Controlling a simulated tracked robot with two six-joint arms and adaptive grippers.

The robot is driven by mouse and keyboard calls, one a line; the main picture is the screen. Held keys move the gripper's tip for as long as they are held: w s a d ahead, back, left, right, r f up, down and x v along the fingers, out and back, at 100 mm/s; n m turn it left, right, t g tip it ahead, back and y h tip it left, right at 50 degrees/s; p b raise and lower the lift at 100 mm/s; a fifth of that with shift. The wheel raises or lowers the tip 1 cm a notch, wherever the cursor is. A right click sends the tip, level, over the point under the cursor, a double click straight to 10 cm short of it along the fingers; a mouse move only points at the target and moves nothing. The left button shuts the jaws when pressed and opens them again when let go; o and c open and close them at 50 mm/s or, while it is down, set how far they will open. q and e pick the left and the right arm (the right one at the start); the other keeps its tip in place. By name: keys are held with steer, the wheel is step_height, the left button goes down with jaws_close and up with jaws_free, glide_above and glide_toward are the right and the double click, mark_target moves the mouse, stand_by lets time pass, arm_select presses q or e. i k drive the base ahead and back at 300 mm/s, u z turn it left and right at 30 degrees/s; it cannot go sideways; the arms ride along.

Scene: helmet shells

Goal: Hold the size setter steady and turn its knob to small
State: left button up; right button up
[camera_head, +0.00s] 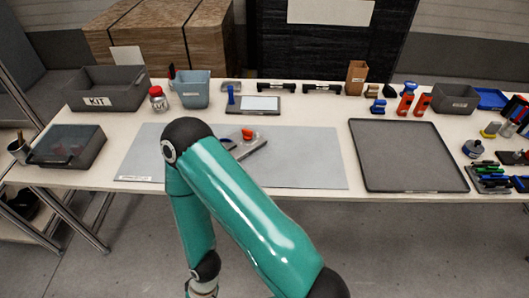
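What looks like the size setter (238,148) lies on the pale grey mat (300,160) near the middle of the table. The knob's setting is too small to read. This arm comes in from the lower right, bends at an elbow left of the setter and runs down out of the picture. Neither gripper is in view, and nothing is seen touching the setter.
A dark tray (408,185) lies right of the mat, and a grey KIT bin (105,98) and a lidded box (66,148) stand left. A blue bin (190,90), a red-capped jar (158,103) and a framed panel (254,115) stand behind. Tools crowd the right end.

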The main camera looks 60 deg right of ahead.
mark_target(248, 134)
steer(key=z, duration=0.05)
steer(key=k, duration=1.55)
steer(key=z, duration=1.1)
steer(key=i, duration=1)
